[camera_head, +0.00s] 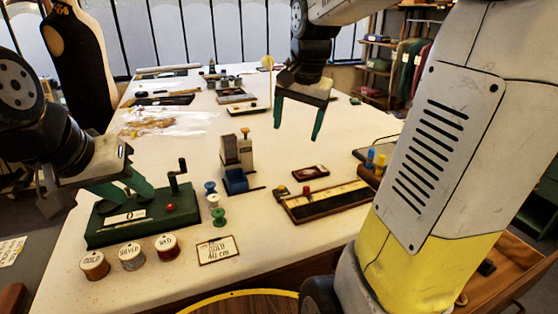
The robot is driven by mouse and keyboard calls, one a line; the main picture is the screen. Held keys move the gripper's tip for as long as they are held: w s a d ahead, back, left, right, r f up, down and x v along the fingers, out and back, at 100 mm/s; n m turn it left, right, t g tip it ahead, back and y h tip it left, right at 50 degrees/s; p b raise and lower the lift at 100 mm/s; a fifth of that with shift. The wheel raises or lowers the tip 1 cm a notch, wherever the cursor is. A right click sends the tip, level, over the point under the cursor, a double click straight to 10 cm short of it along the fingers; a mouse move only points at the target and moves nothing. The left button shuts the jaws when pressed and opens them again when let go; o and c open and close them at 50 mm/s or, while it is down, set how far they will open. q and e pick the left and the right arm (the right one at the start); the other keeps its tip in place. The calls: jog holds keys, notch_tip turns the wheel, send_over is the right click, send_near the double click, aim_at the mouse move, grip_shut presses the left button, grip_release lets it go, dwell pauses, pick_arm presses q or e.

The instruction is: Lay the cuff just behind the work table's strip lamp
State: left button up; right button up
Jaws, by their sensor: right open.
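My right gripper (298,122) is open and empty. It points down above the middle of the white work table (270,148), with its two green fingers well apart. My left gripper (132,196) is at the table's left front, with its green fingers over or just behind a dark green crank device (150,217). I cannot tell whether it holds anything. I cannot make out the cuff for certain. I cannot pick out the strip lamp for certain either; a long dark strip (165,72) lies at the table's far end, too small to identify.
Labelled spools (132,257) and a card (217,250) lie along the front edge. A blue-and-grey block stand (235,179), a small dark red case (310,172) and a long dark tray (328,201) stand mid-table. Clear plastic (165,122) lies far left. Bare tabletop surrounds the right gripper.

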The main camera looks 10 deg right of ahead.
jog(key=s+a+f+n+t+y, duration=0.1)
jog(key=s+a+n, duration=0.2)
jog(key=s, duration=0.4)
jog(key=s+a+f+n+t+y, duration=0.1)
jog(key=s+n, duration=0.3)
jog(key=s, duration=0.4)
jog(key=shift+s+a+n+t, duration=0.25)
jog(key=shift+a+n+t, duration=0.05)
jog(key=shift+a, duration=0.6)
